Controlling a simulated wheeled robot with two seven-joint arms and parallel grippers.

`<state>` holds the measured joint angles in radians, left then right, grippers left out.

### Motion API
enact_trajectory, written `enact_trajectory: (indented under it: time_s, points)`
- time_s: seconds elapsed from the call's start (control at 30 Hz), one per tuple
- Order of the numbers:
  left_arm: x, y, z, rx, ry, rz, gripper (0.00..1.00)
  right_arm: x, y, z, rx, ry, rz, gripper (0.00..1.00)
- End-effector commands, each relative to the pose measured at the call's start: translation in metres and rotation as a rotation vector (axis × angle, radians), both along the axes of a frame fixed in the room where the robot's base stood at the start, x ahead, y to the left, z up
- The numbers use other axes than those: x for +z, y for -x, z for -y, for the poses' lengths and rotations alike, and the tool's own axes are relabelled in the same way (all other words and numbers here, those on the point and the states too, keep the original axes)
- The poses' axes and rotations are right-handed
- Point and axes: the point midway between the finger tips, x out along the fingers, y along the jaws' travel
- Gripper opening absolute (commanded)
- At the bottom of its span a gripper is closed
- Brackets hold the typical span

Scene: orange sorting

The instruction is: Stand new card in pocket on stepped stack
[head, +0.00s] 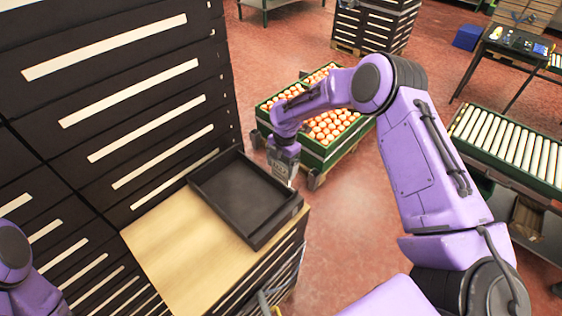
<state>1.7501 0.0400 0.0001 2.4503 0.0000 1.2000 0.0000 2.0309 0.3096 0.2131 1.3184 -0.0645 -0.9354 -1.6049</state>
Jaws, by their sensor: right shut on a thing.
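The stepped stack is of dark crates with pale slots: a tall part (120,75) at the left and a lower part (262,283) at the front. A black open tray (215,205) sits on the lower part, beside a bare wooden top (175,240). My right gripper (285,181) is at the tray's far right corner, pointing down, shut on the new card. Only a small pale edge shows at its fingertips; the rest of the card is hidden or too small to tell. I cannot make out the card pocket. My left arm shows at the lower left, its gripper out of view.
Green crates of oranges (330,150) stand on a pallet behind my right gripper. A roller conveyor (510,145) is at the right, with a dark table (515,45) and a blue box (467,37) beyond. Red floor between is clear.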

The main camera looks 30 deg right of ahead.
Motion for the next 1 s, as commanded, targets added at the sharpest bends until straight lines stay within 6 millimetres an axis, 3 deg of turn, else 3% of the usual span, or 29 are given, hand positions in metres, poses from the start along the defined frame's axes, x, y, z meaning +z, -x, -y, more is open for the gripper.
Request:
enact_trajectory:
  time_s: [0.6,1.0]
  points:
    - [-0.043,0.0,0.0,0.0,0.0,0.0,0.25,-0.055,0.0,0.0,0.0,-0.001,-0.001,0.58]
    - [-0.051,0.0,0.0,0.0,0.0,0.0,0.25,-0.066,-0.001,0.0,0.0,0.0,0.0,0.58]
